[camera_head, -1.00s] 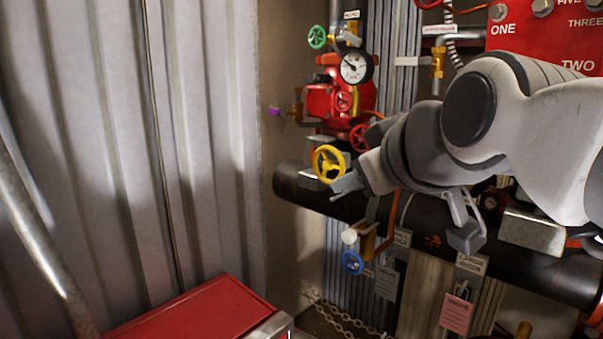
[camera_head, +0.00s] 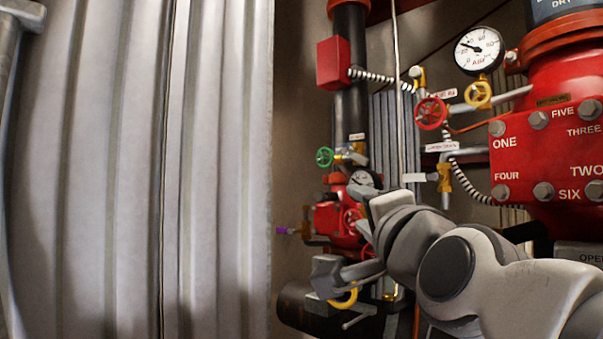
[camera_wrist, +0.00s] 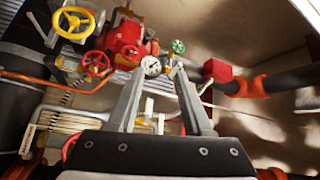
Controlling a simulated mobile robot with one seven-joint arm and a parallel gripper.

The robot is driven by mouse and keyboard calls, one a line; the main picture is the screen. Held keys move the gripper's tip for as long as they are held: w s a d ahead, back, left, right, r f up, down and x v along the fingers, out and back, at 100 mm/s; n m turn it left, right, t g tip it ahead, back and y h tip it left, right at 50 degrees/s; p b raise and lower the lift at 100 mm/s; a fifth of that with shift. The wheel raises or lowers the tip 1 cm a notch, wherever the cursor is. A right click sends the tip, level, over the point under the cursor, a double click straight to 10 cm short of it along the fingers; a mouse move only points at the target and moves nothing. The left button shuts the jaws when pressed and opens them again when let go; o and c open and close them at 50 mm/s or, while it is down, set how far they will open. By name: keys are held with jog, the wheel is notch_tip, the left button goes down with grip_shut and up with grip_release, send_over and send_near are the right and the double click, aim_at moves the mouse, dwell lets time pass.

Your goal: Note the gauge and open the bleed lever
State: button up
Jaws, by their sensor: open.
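A small white gauge (camera_head: 363,178) sits on the red valve assembly (camera_head: 335,218); my gripper's upper finger partly covers it in the head view. In the wrist view the gauge (camera_wrist: 152,66) shows by the left fingertip, too small to read. A larger gauge (camera_head: 479,49) at upper right is clear, its needle pointing to the upper left. A purple-tipped handle (camera_head: 284,230) sticks out left of the assembly. I cannot tell which part is the bleed lever. My gripper (camera_head: 343,238) is open and empty in front of the assembly; its fingers (camera_wrist: 165,68) are apart in the wrist view.
A green handwheel (camera_head: 324,157) sits above the assembly. A yellow handwheel (camera_head: 343,299) is partly hidden by my gripper. A red handwheel (camera_head: 431,113) and a large red valve body (camera_head: 548,160) stand at right. A corrugated wall (camera_head: 130,170) fills the left.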

aim_at(361, 160)
jog(key=w+d+r+m+h+p, duration=0.1)
jog(key=w+r+m, duration=0.1)
jog(key=w, duration=0.3)
jog(key=w+d+r+m+t+h+p, duration=0.1)
jog(key=w+r+m, duration=0.2)
jog(key=w, duration=0.3)
jog(key=w+d+r+m+t+h+p, duration=0.1)
jog(key=w+d+r+m, duration=0.1)
jog(key=w+r+m, duration=0.1)
jog(key=shift+w+r+m+h, duration=0.15)
jog(key=shift+w+m, duration=0.25)
jog(key=shift+w, duration=0.25)
jog(key=shift+w+r+m+h, duration=0.15)
jog(key=shift+w+m, duration=0.25)
jog(key=shift+w, duration=0.2)
jog(key=shift+c, duration=0.3)
grip_shut()
